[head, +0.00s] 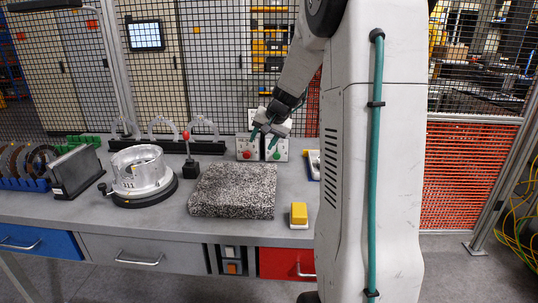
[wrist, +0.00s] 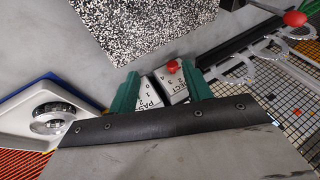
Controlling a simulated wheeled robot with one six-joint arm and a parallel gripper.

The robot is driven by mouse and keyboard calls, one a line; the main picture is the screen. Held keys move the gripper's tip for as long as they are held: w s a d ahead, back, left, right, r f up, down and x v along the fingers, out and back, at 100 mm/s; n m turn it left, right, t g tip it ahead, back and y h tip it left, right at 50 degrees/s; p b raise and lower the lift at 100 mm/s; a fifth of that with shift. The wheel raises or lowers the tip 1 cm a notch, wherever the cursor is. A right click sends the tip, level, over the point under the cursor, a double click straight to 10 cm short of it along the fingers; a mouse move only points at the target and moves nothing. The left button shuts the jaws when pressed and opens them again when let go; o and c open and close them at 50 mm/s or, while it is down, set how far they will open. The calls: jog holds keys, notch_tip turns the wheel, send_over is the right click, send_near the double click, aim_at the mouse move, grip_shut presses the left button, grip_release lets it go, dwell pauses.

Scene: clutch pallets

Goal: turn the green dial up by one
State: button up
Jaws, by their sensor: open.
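The green dial (head: 277,155) is on the front of the right one of two pale boxes at the back of the bench. The red dial (head: 247,155) is on the left box. My gripper (head: 265,138) hangs over the boxes from above, its two green fingers apart and nothing held. In the wrist view the fingers of my gripper (wrist: 160,90) frame the tops of both boxes. The box lettered PASS (wrist: 149,94) lies by the left finger, and the other box shows the red dial (wrist: 173,66). The green dial is not visible there. I cannot read either dial's setting.
A speckled granite block (head: 233,190) lies on the bench in front of the boxes. A red-tipped stand (head: 191,168) is left of them, with a row of metal arches behind. A yellow block (head: 299,214) is near the front edge. A white tray (wrist: 35,115) is beside the boxes.

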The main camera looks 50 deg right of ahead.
aim_at(278, 154)
jog(key=d+f+m+h, duration=0.15)
jog(key=d+f, duration=0.35)
jog(key=d, duration=0.7)
jog(key=shift+m, duration=0.45)
jog(key=x, duration=0.6)
jog(key=shift+w+a+r, duration=0.1)
jog(key=shift+w, duration=0.15)
jog(key=shift+w+f, duration=0.4)
jog(key=shift+f, duration=0.2)
jog(key=c, duration=0.9)
